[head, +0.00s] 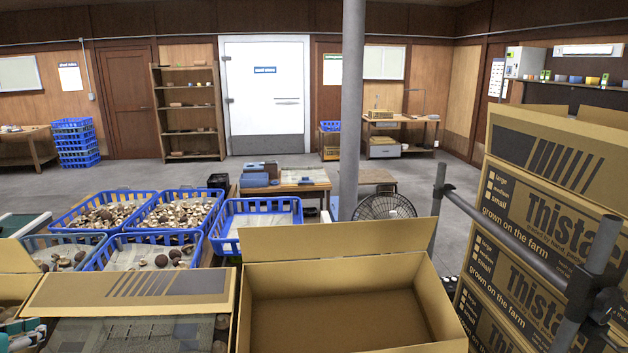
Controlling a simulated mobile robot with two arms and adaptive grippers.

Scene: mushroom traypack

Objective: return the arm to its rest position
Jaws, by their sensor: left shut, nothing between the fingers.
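My left gripper (28,333) shows only in part at the bottom left corner of the head view, in white, teal and black. It is shut and empty, beside the left edge of an open cardboard box (130,290). Much of the left arm is cut off by the frame edge. My right gripper is not in view.
The left box holds a grey-green patterned surface. An open, empty-looking box (335,272) stands to its right. Blue crates (205,205) of mushrooms stand beyond, one nearly empty (225,226). Stacked cartons (545,210) and a grey rail (500,236) are at right. A grey post (352,120) rises behind.

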